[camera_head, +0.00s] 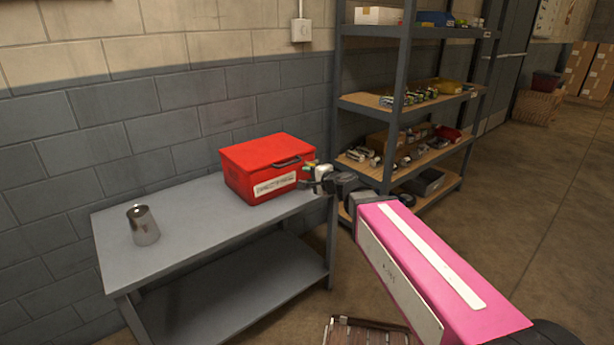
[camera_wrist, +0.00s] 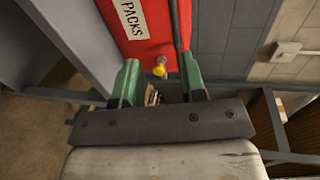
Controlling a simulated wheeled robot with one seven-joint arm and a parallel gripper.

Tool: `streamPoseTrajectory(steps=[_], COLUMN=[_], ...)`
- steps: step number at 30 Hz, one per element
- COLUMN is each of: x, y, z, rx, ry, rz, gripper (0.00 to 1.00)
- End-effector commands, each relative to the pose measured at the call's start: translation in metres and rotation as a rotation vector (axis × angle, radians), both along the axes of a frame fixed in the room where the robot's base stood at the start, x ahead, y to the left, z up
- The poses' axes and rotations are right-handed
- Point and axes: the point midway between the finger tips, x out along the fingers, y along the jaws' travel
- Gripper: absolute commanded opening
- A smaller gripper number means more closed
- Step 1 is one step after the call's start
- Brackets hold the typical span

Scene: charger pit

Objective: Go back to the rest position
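My gripper (camera_head: 314,174) is at the right side of the red box, close to it, in the head view. In the wrist view my gripper (camera_wrist: 160,78) shows its two green fingers set well apart. A small yellow-tipped thing (camera_wrist: 160,67) shows between them, touching neither finger. I cannot tell what it is. The red box (camera_head: 262,164) stands shut on the grey metal table (camera_head: 190,217), with a black handle and a white label. In the wrist view the red box (camera_wrist: 150,28) is beyond the fingers, and its label reads "PACKS".
A metal cup (camera_head: 143,226) stands upright at the table's left. Shelves (camera_head: 398,110) loaded with small goods stand close behind my arm on the right. A wooden slatted thing (camera_head: 365,332) is on the floor in front. Open floor (camera_head: 540,215) lies to the right.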

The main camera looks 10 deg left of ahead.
Motion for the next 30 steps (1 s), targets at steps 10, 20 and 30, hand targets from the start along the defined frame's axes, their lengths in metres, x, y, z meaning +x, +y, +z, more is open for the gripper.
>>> streamPoseTrajectory(steps=[10,20,30], x=[0.001,-0.015,-0.073], y=[-0.024,-0.148,-0.317], z=[-0.025,-0.138,-0.229], rx=[-0.125,-0.664,-1.177], ry=[-0.018,0.04,0.327], rz=[0.043,0.256,0.495], gripper=[0.38,0.38,0.38])
